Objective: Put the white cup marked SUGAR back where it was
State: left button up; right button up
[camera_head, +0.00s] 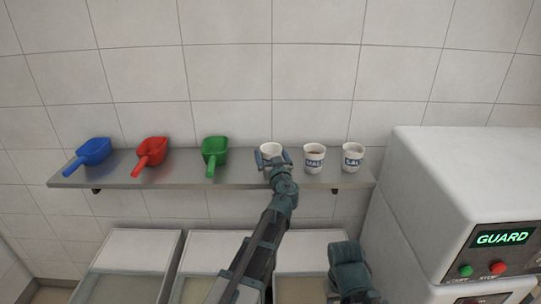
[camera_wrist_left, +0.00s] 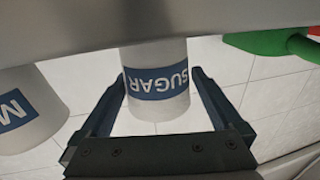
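The white cup marked SUGAR (camera_wrist_left: 157,82) stands upright on the wall shelf. In the wrist view it appears upside down, with its blue label facing the camera. In the head view the cup (camera_head: 271,148) is third from the right end and partly covered by my gripper. My left gripper (camera_head: 273,158) reaches up from below to the shelf. Its two fingers (camera_wrist_left: 159,80) lie on either side of the cup, spread a little wider than it. My right gripper is not in view; only a teal part of my right arm shows at the bottom.
Two more white cups with blue labels, one in the middle (camera_head: 314,158) and one at the right (camera_head: 352,157), share the shelf (camera_head: 185,172). Left of them lie a green scoop (camera_head: 214,153), a red scoop (camera_head: 151,152) and a blue scoop (camera_head: 92,152). A white machine (camera_head: 440,190) stands right.

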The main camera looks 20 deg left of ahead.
pick_arm(q)
jog(key=shift+r, duration=0.25)
jog(key=v, duration=1.2)
jog(key=s+d+f+m+g+h, duration=0.1)
jog(key=s+f+m+g+h, duration=0.15)
jog(key=s+f+g, duration=1.1)
jog(key=s+d+f+m+g+h, duration=0.2)
jog(key=s+d+f+m+h, duration=0.2)
jog(key=s+d+f+m, duration=0.2)
jog(key=s+d+f, duration=0.2)
jog(key=s+d, duration=0.2)
jog(key=s, duration=0.2)
jog(key=shift+d+f+m+g, duration=0.15)
jog(key=shift+f+m+g, duration=0.1)
jog(key=shift+m+g, duration=0.1)
jog(key=shift+h, duration=0.25)
